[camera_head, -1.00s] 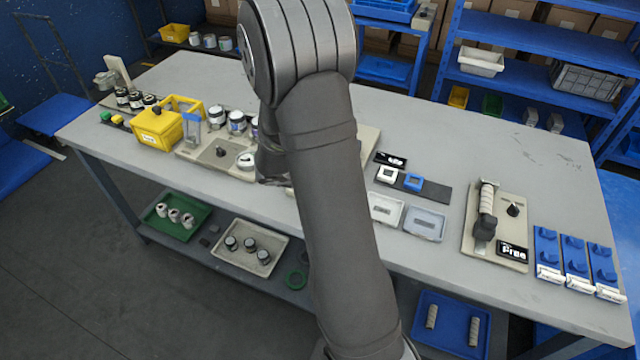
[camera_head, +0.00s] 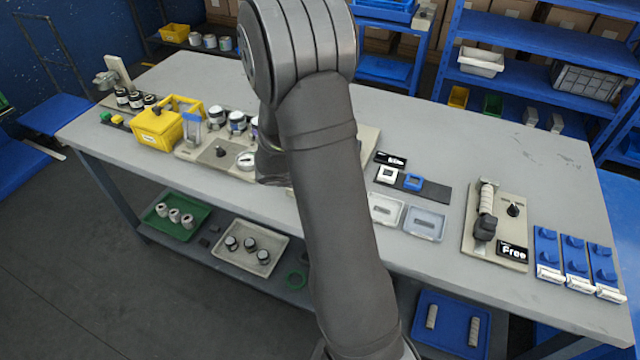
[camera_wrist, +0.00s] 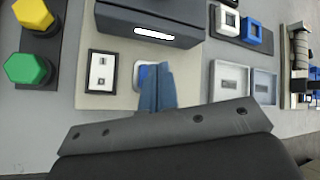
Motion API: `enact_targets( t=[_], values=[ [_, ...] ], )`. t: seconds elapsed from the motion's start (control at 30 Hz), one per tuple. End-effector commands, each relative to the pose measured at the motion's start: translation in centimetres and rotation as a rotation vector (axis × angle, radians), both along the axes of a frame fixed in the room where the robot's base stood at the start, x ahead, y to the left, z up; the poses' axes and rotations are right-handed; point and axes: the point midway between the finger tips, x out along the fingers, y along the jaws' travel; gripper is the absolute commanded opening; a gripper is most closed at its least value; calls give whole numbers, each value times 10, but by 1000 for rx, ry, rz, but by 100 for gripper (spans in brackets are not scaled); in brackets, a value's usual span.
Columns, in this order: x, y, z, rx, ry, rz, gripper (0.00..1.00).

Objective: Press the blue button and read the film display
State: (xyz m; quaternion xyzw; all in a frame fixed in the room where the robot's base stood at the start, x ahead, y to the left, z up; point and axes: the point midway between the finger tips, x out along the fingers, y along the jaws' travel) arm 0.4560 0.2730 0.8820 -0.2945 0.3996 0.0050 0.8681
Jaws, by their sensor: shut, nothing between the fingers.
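My gripper (camera_wrist: 152,75) is shut and empty in the wrist view. Its blue-grey fingertips are over a blue button (camera_wrist: 141,74) in a pale surround and hide much of it. I cannot tell whether they touch or press it. The button is on a light panel, beside a black-framed plate (camera_wrist: 103,72) with small marks. A dark box (camera_wrist: 150,22) above carries a blank-looking white strip. In the head view, a black display (camera_head: 390,159) shows white lettering too small to read. My arm hides the gripper and the button there.
In the wrist view, yellow (camera_wrist: 35,14) and green (camera_wrist: 28,69) buttons are at left. Grey trays (camera_wrist: 230,80) and a blue square piece (camera_wrist: 258,36) are at right. In the head view, a display reading "Free" (camera_head: 512,252) and blue fixtures (camera_head: 575,262) are farther right.

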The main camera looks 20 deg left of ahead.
Motion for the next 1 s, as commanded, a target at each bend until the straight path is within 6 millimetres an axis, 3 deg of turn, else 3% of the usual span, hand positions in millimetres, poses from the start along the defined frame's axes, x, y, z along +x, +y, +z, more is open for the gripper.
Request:
enact_targets(
  t=[1.0],
  values=[
    [0,0,-10,0,0,0,0]
  ],
)
